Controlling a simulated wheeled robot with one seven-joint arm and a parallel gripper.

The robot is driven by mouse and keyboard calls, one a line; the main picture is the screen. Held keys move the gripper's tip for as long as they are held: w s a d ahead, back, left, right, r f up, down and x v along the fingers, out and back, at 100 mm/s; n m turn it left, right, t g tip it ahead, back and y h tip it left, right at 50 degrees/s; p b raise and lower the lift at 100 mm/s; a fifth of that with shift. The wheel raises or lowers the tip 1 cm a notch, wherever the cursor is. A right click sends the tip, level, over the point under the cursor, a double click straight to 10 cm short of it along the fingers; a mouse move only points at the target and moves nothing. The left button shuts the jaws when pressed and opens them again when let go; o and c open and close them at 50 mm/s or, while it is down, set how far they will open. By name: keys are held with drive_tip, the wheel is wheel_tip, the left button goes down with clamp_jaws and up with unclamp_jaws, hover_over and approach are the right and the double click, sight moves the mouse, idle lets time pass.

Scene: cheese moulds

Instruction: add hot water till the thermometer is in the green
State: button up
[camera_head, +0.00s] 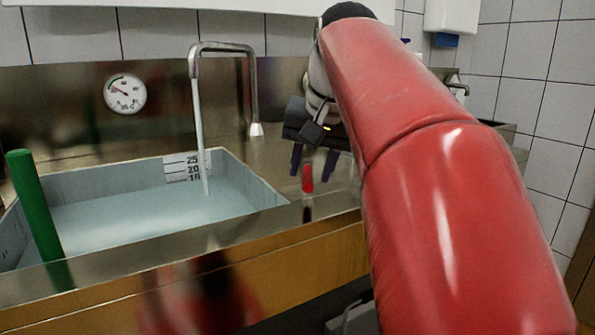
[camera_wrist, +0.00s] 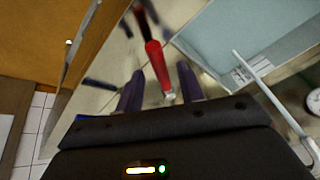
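The round white thermometer dial (camera_head: 125,93) is on the back panel. A short green arc shows at its upper left; the needle points left and slightly up, but its exact reading is too small to tell. A thin water stream (camera_head: 199,130) falls from the metal spout (camera_head: 222,47) into the basin (camera_head: 265,192), which holds pale blue water (camera_head: 140,218). My gripper (camera_head: 312,168) is above the counter right of the basin. Its dark fingers are apart with a red handle (camera_head: 307,178) between them; the handle also shows in the wrist view (camera_wrist: 158,68).
A level scale (camera_head: 188,168) marked 25, 20 and 15 is on the basin's back wall, with the water near its lowest mark. A green rod (camera_head: 35,208) stands at the basin's left front. A wooden front (camera_head: 300,255) runs below the counter. Another tap (camera_head: 457,86) is at right.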

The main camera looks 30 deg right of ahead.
drive_tip(key=shift+w+f, duration=0.15)
drive_tip(key=shift+f, duration=0.2)
clamp_jaws()
